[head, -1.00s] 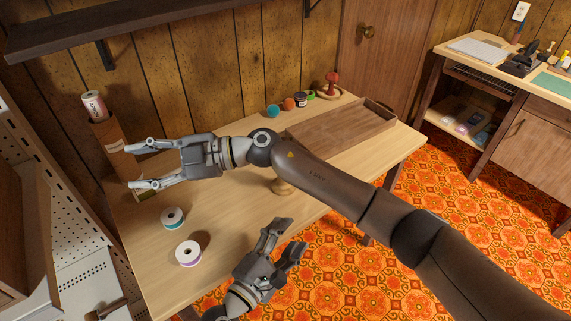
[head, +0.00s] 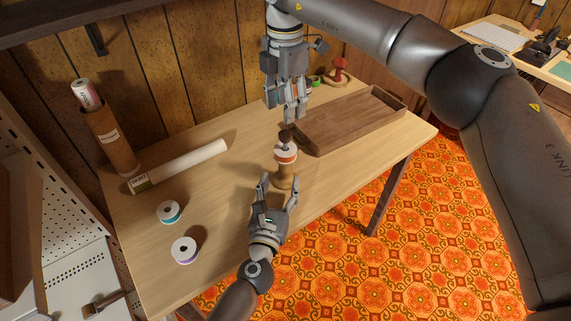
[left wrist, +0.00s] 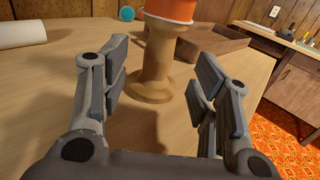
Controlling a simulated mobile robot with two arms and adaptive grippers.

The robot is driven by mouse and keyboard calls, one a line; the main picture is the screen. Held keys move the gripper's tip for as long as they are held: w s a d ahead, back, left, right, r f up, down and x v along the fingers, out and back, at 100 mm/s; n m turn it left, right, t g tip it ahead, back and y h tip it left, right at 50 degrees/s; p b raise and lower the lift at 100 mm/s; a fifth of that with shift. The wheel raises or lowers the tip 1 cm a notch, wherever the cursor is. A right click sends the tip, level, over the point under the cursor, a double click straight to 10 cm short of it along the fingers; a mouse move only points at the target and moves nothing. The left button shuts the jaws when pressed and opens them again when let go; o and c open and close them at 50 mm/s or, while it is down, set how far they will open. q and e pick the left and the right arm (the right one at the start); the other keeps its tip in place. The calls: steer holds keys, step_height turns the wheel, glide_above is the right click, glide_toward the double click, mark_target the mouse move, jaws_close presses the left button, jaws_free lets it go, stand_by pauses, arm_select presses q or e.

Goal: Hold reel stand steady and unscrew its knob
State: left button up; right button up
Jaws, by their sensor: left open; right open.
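The reel stand (head: 284,174) stands upright on the table, a turned wooden column with a white reel with an orange band (head: 286,156) and a dark knob (head: 286,137) on top. My left gripper (head: 279,181) is open low in front of the stand, one finger to each side. In the left wrist view the wooden column (left wrist: 154,55) stands between and just beyond the fingertips, with no contact visible; the orange reel (left wrist: 170,10) is cut off by the top edge and the knob is out of view. My right gripper (head: 290,114) points down, open and empty, just above the knob.
A wooden tray (head: 345,125) lies behind and right of the stand. A white roll (head: 185,163) lies at left, beside a brown tube (head: 113,145). Two reels, teal (head: 169,212) and purple (head: 185,251), are at front left. A red stand (head: 339,70) is at the back.

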mark_target(284, 171)
arm_select(q)
steer(key=w, duration=0.2)
steer(key=w+d, duration=0.1)
steer(key=w, duration=0.4)
steer(key=shift+d, duration=0.25)
jaws_close()
